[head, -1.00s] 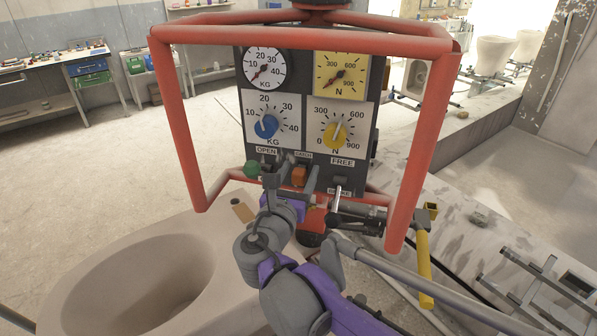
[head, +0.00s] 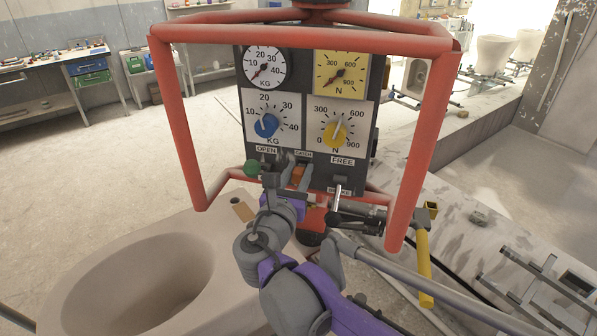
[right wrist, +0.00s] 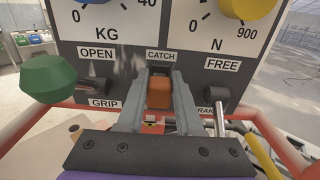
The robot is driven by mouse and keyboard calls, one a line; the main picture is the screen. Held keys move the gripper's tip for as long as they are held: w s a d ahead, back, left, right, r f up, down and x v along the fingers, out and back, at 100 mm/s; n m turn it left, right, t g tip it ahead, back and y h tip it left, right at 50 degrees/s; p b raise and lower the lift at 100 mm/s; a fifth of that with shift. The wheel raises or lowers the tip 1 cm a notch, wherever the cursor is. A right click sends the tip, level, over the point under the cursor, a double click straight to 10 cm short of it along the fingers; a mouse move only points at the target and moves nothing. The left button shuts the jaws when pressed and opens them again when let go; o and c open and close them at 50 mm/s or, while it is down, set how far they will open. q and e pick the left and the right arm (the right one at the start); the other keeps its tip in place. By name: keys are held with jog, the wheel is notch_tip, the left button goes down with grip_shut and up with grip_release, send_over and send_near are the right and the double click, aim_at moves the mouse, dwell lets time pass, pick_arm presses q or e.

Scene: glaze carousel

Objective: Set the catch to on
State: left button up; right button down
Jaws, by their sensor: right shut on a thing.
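The catch is an orange block (right wrist: 159,92) under the CATCH label (right wrist: 161,57) on the dark control panel. It also shows in the head view (head: 298,175), partly covered by my fingers. My right gripper (right wrist: 157,85) reaches the panel from below, with one grey finger on each side of the orange block, shut on it. In the head view my right gripper (head: 290,170) is at the panel's lower edge. I cannot tell which way the catch is set. My left gripper is not in view.
A green knob (right wrist: 48,79) on the OPEN/GRIP lever stands close left of my fingers. A FREE lever (head: 336,200) is to the right. Blue (head: 266,126) and yellow (head: 335,134) dials sit above. A red tube frame (head: 176,120) surrounds the panel; a pale basin (head: 215,235) lies below.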

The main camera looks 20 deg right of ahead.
dwell(0.8)
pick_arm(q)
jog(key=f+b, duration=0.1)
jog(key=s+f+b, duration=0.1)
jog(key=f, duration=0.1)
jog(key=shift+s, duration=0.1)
pick_arm(e)
notch_tip(320, 180, down, 4)
jog(key=shift+f, duration=0.2)
jog(key=c, duration=0.6)
grip_release()
jog(key=shift+o, duration=0.2)
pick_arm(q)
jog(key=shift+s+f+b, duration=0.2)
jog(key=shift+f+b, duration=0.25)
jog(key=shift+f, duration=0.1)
pick_arm(e)
jog(key=v, duration=1)
jog(key=shift+s+a, duration=0.2)
jog(key=shift+s, duration=0.15)
